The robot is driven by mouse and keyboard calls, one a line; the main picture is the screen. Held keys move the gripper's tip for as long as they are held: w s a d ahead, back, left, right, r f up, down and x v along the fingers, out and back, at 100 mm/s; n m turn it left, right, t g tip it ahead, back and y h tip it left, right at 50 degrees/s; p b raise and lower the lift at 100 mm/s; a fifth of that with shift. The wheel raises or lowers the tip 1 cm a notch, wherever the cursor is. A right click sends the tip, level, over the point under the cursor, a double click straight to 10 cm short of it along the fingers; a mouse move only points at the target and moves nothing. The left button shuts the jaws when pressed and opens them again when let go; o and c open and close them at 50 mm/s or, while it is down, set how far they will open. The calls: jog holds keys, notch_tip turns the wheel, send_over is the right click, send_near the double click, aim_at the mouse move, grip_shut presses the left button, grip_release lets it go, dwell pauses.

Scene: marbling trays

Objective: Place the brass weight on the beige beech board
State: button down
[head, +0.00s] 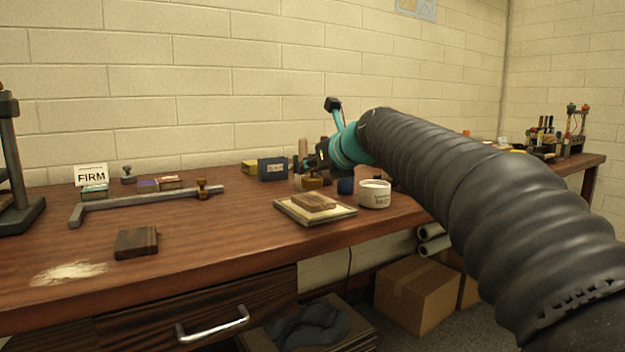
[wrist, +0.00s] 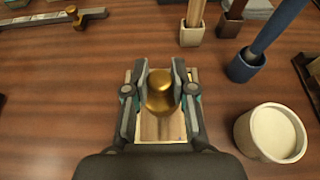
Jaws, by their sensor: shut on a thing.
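My gripper (wrist: 160,74) is shut on the brass weight (wrist: 160,95), a rounded golden knob seen from above between the fingers. In the head view, the brass weight (head: 312,182) shows at the tip of my gripper (head: 308,176), just behind and above the beige beech board (head: 314,202). The board is a tan wooden block lying on a pale, flat slab (head: 285,214). In the wrist view, part of the board (wrist: 150,128) shows below the weight, mostly hidden by my gripper. I cannot tell the exact gap between weight and board.
A white round pot (head: 374,196) stands close to the right of the slab, with a blue cup (head: 345,186) behind it. A dark wooden block (head: 137,243) and a grey bar (head: 150,198) lie to the left. The tabletop between is clear.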

jog(key=shift+f, duration=1)
jog(key=shift+f+b, duration=0.15)
jog(key=shift+b, duration=0.15)
jog(key=c, duration=1)
grip_release()
jog(key=shift+f, duration=0.1)
jog(key=shift+o, duration=0.2)
jog(key=shift+s+d+r, duration=0.1)
jog(key=shift+s+r, duration=0.05)
jog(key=shift+r, duration=0.1)
jog(key=v, duration=1.1)
jog(key=shift+s+d+p, duration=0.2)
jog(key=shift+s+p, duration=0.1)
jog(key=shift+p, duration=0.1)
jog(key=shift+r, duration=0.1)
